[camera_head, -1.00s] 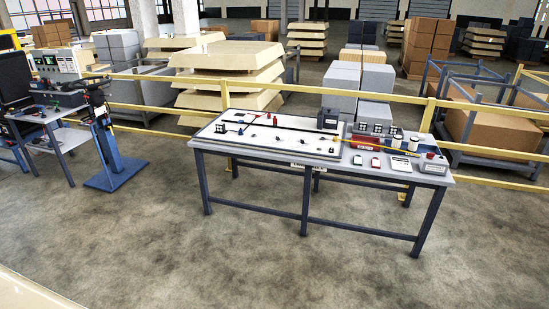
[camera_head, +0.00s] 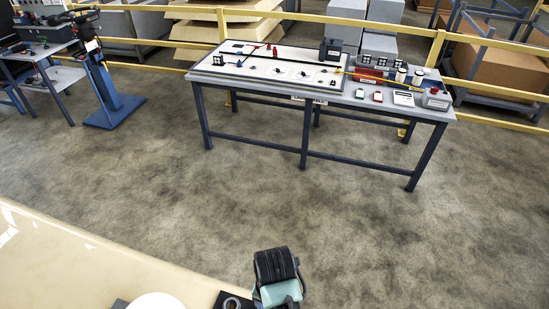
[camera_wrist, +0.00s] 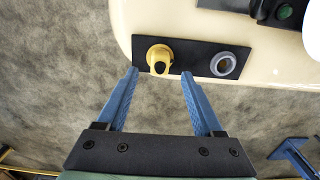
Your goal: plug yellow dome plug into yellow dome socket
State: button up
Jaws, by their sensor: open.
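In the wrist view a yellow round part (camera_wrist: 160,58) with a dark centre sits at the left of a black plate on a cream surface. I take it for the yellow dome plug or socket; I cannot tell which. A grey ring-shaped socket (camera_wrist: 223,65) is at the plate's right. My gripper (camera_wrist: 160,74) is open and empty, its blue fingers apart, with the yellow part just beyond and between the tips. They do not visibly grip it. In the head view my wrist stands at the bottom centre and hides most of the plate. A second yellow part is not identifiable.
The cream surface (camera_head: 90,265) fills the head view's lower left, with a white round thing (camera_head: 156,301) on it. A dark part with a green button (camera_wrist: 285,12) is at the wrist view's upper right. A workbench (camera_head: 380,98) stands beyond open floor, before yellow rails.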

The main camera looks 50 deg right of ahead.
notch_tip(320, 180, up, 8)
jog(key=shift+p, duration=0.3)
